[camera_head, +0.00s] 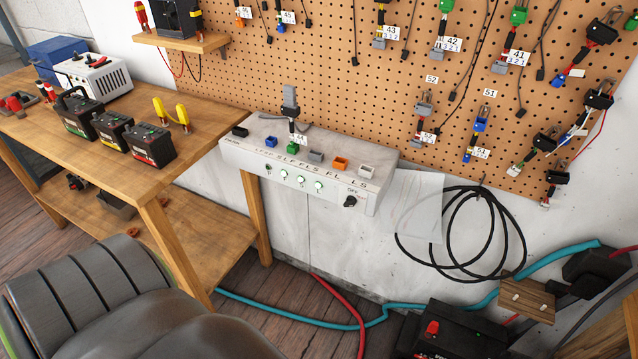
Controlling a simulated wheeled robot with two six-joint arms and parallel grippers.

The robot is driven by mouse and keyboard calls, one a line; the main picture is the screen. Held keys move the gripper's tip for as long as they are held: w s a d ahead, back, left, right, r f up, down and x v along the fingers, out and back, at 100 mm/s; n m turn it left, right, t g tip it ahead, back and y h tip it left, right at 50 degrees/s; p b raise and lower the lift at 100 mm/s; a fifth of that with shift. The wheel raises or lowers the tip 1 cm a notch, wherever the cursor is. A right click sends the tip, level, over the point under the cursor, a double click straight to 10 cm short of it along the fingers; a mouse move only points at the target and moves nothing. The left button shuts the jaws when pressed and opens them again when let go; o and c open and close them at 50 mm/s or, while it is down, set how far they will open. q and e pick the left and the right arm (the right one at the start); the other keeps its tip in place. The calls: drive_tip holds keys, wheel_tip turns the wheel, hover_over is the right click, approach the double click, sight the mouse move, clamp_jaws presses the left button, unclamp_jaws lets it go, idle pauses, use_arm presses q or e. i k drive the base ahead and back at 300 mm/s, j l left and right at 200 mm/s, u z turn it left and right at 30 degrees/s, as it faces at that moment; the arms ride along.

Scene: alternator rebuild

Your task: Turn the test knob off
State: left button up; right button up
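The test knob (350,202) is a small black round knob on the front face of the white test box (230,153), at its right end. A label above the knob looks like "OFF". The knob's exact pointing direction is too small to tell. Several round indicators (301,181) on the same face look lit greenish white. Colored sockets line the top of the box, among them blue, green, grey, orange and white. A grey connector (290,98) with a numbered tag stands over the box. Neither of my grippers is in view.
A wooden bench (85,140) with batteries (152,145) and a white charger (93,78) is at left. A black padded seat (110,305) fills the lower left. A pegboard (400,75) with hanging connectors is behind. A black cable coil (460,235) hangs right of the box; hoses cross the floor.

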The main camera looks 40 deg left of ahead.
sight(350, 201)
drive_tip(key=u, duration=1)
